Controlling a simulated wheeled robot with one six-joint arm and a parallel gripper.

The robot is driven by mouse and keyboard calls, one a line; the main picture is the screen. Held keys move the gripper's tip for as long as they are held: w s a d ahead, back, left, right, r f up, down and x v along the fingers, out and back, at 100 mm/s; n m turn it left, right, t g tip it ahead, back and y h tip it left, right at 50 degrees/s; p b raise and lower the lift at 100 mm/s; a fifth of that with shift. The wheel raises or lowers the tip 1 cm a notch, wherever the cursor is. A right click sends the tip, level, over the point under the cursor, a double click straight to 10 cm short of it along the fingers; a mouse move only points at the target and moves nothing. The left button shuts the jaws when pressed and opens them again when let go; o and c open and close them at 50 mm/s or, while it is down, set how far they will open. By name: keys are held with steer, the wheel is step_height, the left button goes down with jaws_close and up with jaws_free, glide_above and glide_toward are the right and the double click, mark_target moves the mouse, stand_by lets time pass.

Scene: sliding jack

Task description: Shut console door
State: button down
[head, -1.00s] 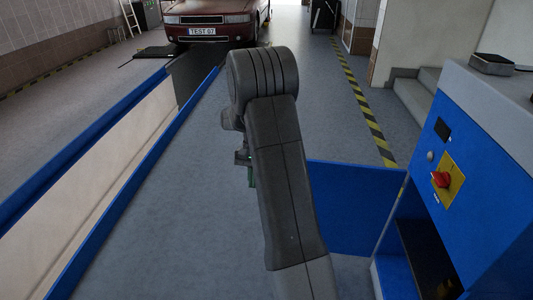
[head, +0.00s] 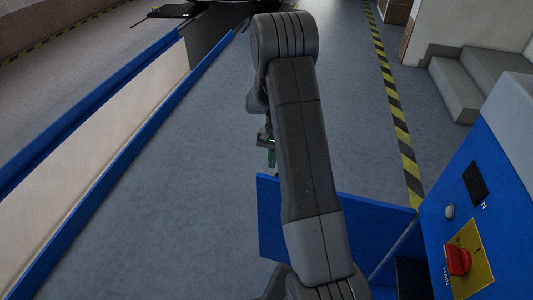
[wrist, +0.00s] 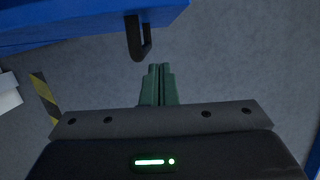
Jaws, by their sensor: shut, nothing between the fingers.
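The console door (head: 380,228) is a flat blue panel standing open, swung out to the left from the blue console (head: 436,212). My arm crosses in front of part of it in the head view. In the wrist view the door (wrist: 75,18) fills the top left, with a dark handle (wrist: 138,42) hanging from its edge. My gripper (head: 271,158) is beyond the door's free left end in the head view. In the wrist view its green fingers (wrist: 160,70) are together and empty, just below and right of the handle, with a small apparent gap.
The console carries a red rotary switch (head: 457,260) on a yellow plate. A blue-edged pit (head: 120,125) runs along the left. Grey steps (head: 455,90) stand at the back right, beside a yellow-black floor stripe (head: 398,115). The floor between pit and door is clear.

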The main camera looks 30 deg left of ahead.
steer(key=shift+s+d+f, duration=0.1)
steer(key=shift+s+f, duration=0.1)
steer(key=shift+s, duration=0.55)
steer(key=shift+s+d+f, duration=0.1)
steer(key=shift+s+f, duration=0.15)
steer(key=shift+s, duration=0.5)
steer(key=shift+s+d+f, duration=0.1)
steer(key=shift+s+f, duration=0.1)
steer(key=shift+s, duration=0.55)
